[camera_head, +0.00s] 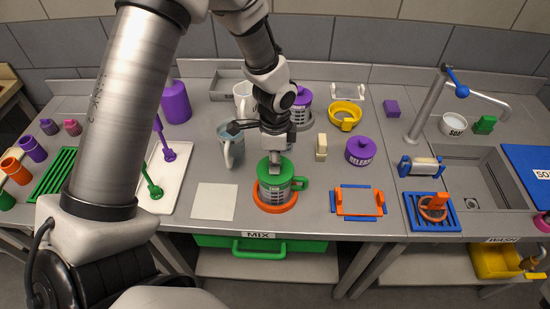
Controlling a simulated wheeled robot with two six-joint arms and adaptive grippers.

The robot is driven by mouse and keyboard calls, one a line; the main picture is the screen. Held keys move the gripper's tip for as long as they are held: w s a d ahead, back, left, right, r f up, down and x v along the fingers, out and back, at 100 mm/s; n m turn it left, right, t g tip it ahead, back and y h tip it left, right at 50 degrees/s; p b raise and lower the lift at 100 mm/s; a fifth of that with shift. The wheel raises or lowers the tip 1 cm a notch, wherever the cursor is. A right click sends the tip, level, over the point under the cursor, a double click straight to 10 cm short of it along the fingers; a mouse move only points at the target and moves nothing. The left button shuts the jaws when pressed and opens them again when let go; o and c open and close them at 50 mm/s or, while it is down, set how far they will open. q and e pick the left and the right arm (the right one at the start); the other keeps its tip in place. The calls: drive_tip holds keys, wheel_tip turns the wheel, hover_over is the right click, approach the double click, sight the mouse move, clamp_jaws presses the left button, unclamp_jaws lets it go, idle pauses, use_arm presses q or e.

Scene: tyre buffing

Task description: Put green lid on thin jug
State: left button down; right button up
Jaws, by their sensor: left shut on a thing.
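My left gripper (275,164) points down at the middle of the counter, shut on the green lid (283,174). The lid is at the mouth of a jug (272,193) with a green handle at its right. I cannot tell whether it is fully seated. The jug stands upright on an orange ring (275,207) near the counter's front edge, above the MIX label. The gripper hides part of the lid's top. My right gripper is not in view.
A grey-blue jug (231,152) stands close behind left of the gripper. A purple-lidded jar (300,112), a yellow ring-shaped item (344,115) and a purple pot (361,151) stand behind and right. An orange-and-blue holder (359,202) is right of the jug. A pale square (215,201) lies left.

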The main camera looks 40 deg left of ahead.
use_arm(q)
drive_tip(key=shift+f, duration=0.5)
drive_tip(key=c, duration=0.8)
unclamp_jaws()
drive_tip(key=shift+c, duration=0.7)
drive_tip(key=shift+r, duration=0.15)
wheel_tip(320, 180, up, 6)
drive_tip(key=p, duration=0.5)
drive_tip(key=shift+p, duration=0.3)
